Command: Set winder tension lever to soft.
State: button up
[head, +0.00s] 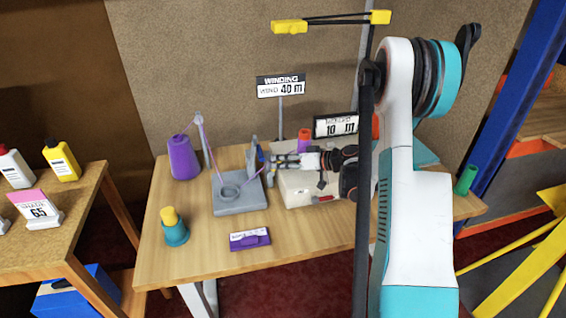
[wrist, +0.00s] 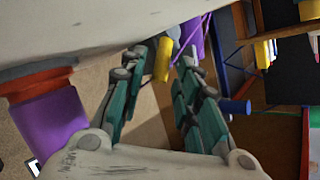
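The winder (head: 300,188), a pale boxy machine with a purple and orange bobbin (head: 304,142) on top, stands on the wooden table. In the wrist view the bobbin (wrist: 50,120) is at the left, beside my fingers. My gripper (head: 274,161) reaches left above the winder; its teal fingers (wrist: 168,62) are apart. A small yellow piece (wrist: 163,60) shows near the tips, between the fingers; it may be the lever's knob, but I cannot tell whether it is touched. A blue cylinder (wrist: 235,106) is beyond the other finger. The lever's setting cannot be read.
A grey stand (head: 240,196) and purple yarn cone (head: 184,158) are left of the winder. Signs reading 40 m (head: 281,86) and 10 m (head: 336,126) stand behind.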

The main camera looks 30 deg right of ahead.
grip_shut()
jog(key=shift+w+a+r+n+g+h+p, duration=0.1)
jog(key=shift+a+r+n+g+h+p, duration=0.2)
jog(key=shift+a+r+h+p, duration=0.35)
jog(key=shift+w+a+f+n+g+h+p, duration=0.15)
jog(key=shift+n+g+h+p, duration=0.15)
jog(key=shift+n+h+p, duration=0.15)
jog(key=shift+o, duration=1.3)
grip_release()
